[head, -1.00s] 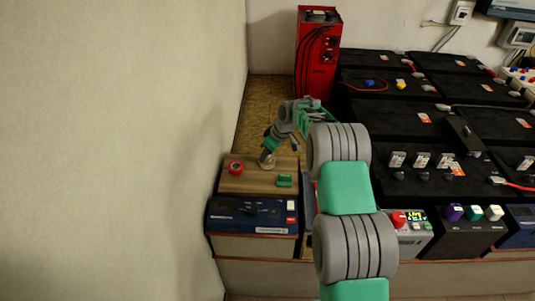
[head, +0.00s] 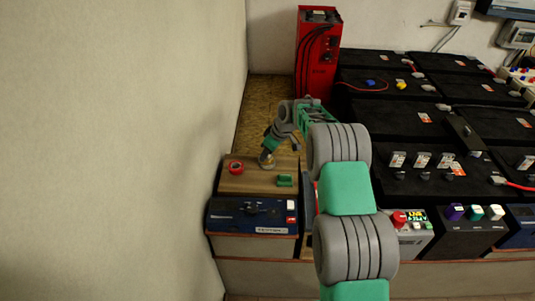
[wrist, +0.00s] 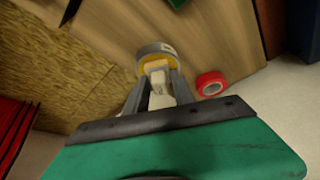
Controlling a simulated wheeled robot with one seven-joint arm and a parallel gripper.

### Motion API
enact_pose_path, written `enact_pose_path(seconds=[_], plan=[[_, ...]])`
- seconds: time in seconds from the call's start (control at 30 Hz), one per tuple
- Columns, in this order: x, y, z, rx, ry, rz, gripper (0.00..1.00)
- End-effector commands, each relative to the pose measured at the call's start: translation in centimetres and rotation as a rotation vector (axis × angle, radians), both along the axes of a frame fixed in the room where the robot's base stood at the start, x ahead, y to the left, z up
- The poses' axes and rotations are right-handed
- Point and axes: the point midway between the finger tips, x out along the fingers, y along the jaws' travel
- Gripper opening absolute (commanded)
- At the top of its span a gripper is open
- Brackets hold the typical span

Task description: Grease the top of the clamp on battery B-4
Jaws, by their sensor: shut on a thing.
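My gripper (wrist: 160,98) is shut on a pale, brush-like tool (wrist: 158,86) above the wooden board at the left. The tool's lower end is at a round grey tin (wrist: 143,52) with a yellowish inside; whether it touches the contents I cannot tell. In the head view my gripper (head: 268,153) points down at the board, and the tin is mostly hidden by it. Large black batteries (head: 385,115) fill the right side, some with cables and clamps. Their labels are too small to read, so I cannot tell which is B-4.
A red tape roll (head: 236,168) and a green block (head: 285,181) lie on the wooden board (head: 255,182). A blue-topped battery (head: 250,215) stands in front. A tall red unit (head: 318,55) stands at the back. The wall is close on the left.

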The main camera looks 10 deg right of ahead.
Motion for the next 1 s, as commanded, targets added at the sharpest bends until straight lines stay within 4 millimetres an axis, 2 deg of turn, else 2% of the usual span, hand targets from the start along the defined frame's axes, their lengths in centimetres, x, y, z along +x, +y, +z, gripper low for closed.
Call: enact_pose_path(seconds=[0.37, 1.0], plan=[[-0.1, 0.0, 0.1, 0.0, 0.005, -0.001, 0.0], [0.0, 0.0, 6.3, 0.0, 0.0, 0.0, 0.0]])
